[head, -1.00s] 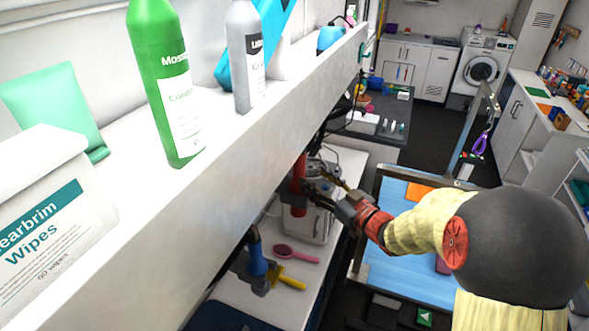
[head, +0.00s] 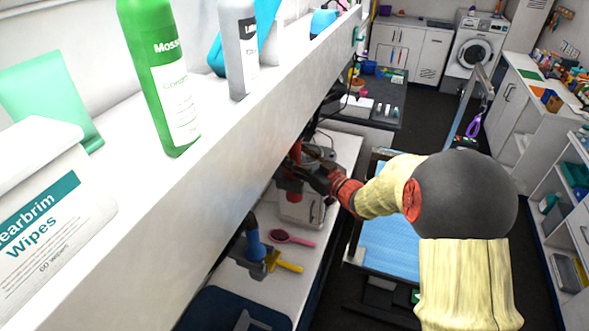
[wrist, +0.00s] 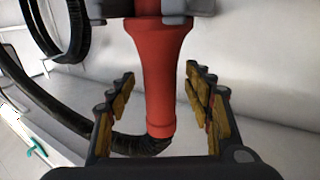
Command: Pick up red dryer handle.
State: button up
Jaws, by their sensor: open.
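The red dryer handle (wrist: 158,75) hangs upright from a grey holder (wrist: 185,8) in the wrist view, with a black hose (wrist: 70,118) leaving its lower end. My gripper (wrist: 160,95) is open, with one yellow-padded finger on each side of the handle. Gaps show between the handle and both fingers, and I see no contact. In the head view the red handle (head: 295,153) shows under the white shelf, with my gripper (head: 308,165) at it. The shelf and my gripper hide part of the handle there.
A blue dryer handle (head: 253,240) hangs nearer in a similar holder. A pink brush (head: 292,239) and a yellow-handled tool (head: 286,264) are close by on the white counter. The white shelf (head: 235,125) overhangs the counter. A blue-topped table (head: 390,245) stands to the right.

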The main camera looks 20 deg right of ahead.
jog(key=shift+c, duration=0.8)
jog(key=c, duration=1.1)
grip_shut()
